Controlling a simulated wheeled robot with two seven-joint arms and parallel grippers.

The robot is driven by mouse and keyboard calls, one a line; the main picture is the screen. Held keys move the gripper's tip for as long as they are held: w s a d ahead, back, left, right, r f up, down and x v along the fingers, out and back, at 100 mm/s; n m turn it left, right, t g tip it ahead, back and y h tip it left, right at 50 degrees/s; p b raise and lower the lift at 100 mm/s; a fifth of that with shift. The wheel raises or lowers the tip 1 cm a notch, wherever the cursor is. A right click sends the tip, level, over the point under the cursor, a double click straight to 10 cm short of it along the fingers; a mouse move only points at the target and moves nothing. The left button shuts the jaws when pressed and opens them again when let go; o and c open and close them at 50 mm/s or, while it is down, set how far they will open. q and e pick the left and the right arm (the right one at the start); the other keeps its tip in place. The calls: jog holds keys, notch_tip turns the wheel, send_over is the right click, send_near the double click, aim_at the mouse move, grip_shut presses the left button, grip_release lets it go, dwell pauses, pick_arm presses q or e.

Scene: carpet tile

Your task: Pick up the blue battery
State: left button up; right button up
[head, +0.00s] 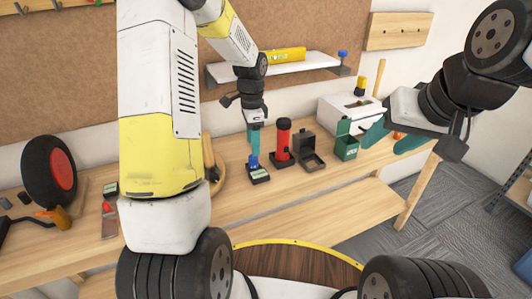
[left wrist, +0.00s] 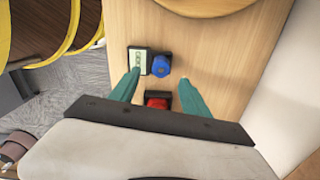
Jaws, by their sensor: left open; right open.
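The blue battery (head: 253,161) sits at a small black device with a pale display (head: 259,174) on the wooden bench. In the left wrist view the blue battery (left wrist: 162,65) is beside the pale display (left wrist: 139,58). My left gripper (head: 254,143) points down just above the battery, its teal fingers apart and empty. In the left wrist view the fingers (left wrist: 158,88) spread either side of the battery's column, with the battery a little beyond the tips. My right gripper (head: 394,136) is open and empty at the right, above the bench end.
A wooden ring (head: 210,152) is close left. The bench front (head: 258,208) is clear.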

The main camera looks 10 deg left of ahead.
aim_at(253, 158)
pick_arm(q)
notch_tip(253, 158, down, 7)
jog(key=shift+a+f, duration=0.1)
jog(key=shift+a, duration=0.05)
grip_shut()
dwell(0.4)
